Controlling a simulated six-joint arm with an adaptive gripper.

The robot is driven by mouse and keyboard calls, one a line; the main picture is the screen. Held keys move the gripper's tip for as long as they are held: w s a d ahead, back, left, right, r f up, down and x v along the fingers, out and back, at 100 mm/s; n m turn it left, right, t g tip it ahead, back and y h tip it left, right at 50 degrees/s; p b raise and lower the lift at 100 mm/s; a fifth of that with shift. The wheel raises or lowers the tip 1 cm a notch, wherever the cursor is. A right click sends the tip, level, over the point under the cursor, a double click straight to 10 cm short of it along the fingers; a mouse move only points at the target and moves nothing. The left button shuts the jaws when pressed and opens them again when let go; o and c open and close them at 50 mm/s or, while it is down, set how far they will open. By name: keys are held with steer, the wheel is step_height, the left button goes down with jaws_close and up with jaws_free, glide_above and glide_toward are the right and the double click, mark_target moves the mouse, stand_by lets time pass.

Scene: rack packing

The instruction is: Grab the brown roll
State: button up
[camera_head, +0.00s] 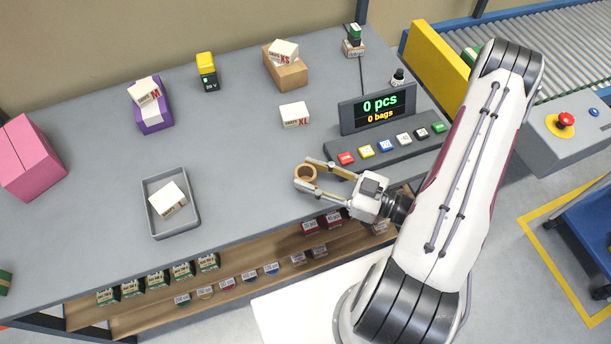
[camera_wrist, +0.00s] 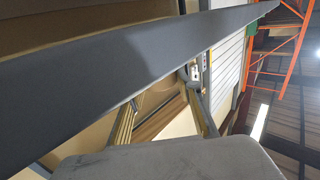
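The brown roll (camera_head: 305,173) shows in the head view as a small ring with a hollow middle, near the front edge of the grey table. My gripper (camera_head: 304,174) reaches it from the right, with one finger on the far side and one on the near side. Both fingertips appear to touch the roll, so my gripper looks shut on it. In the wrist view my two fingers (camera_wrist: 162,107) stand apart with a brownish curved shape between them, too unclear to name surely.
A grey tray (camera_head: 147,196) holding a white box stands to the left. A display (camera_head: 377,106) and a button panel (camera_head: 397,146) stand right of and behind the roll. A shelf (camera_head: 150,319) with several small boxes runs below the table (camera_head: 236,160), whose middle left is clear.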

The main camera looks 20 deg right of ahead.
mark_target(312, 175)
steer(key=shift+c, duration=0.8)
steer(key=shift+r, duration=0.2)
steer(key=shift+r, duration=1.6)
steer(key=v, duration=1.8)
